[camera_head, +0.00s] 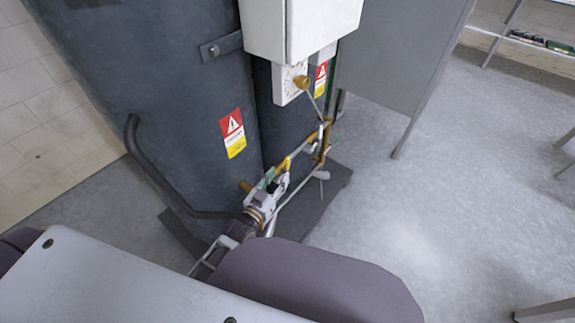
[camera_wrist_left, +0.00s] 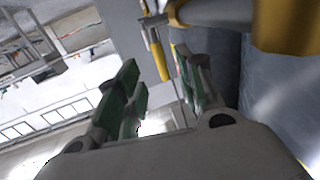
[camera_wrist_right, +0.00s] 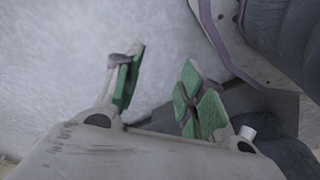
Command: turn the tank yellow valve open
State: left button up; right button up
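Yellow pipework with a valve (camera_head: 325,140) runs low in front of the dark tanks in the head view. My left gripper (camera_head: 276,178) is beside the near end of this pipework, close to the tank. In the left wrist view, my left gripper (camera_wrist_left: 157,64) is open, its green-padded fingers apart. A narrow yellow handle-like part (camera_wrist_left: 160,60) shows between and beyond the fingertips; I cannot tell whether they touch it. A large yellow part (camera_wrist_left: 285,28) is close at upper right. My right gripper (camera_wrist_right: 165,60) is open and empty above the floor in the right wrist view.
Two dark tanks (camera_head: 160,90) stand on a dark base (camera_head: 335,190).

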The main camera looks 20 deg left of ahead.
aim_at(286, 167)
pick_arm(q)
jog(key=shift+w+d+b, duration=0.15)
jog(key=shift+w+d, duration=0.05)
jog(key=shift+w, duration=0.75)
jog(key=shift+w+d+b, duration=0.15)
jog(key=shift+w+d, duration=0.05)
jog(key=shift+w, duration=0.7)
jog(key=shift+w+d, duration=0.15)
jog(key=shift+w, duration=0.7)
jog(key=shift+w+d, duration=0.15)
jog(key=shift+w, duration=0.7)
jog(key=shift+w+b, duration=0.15)
jog(key=shift+b, duration=0.15)
pick_arm(e)
jog(key=r, duration=0.2)
jog(key=a+r, duration=0.1)
jog(key=r, duration=0.1)
jog(key=shift+w, duration=0.1)
jog(key=shift+s+f, duration=0.1)
jog(key=shift+s, duration=0.1)
pick_arm(q)
grip_shut()
pick_arm(e)
jog(key=shift+w, duration=0.5)
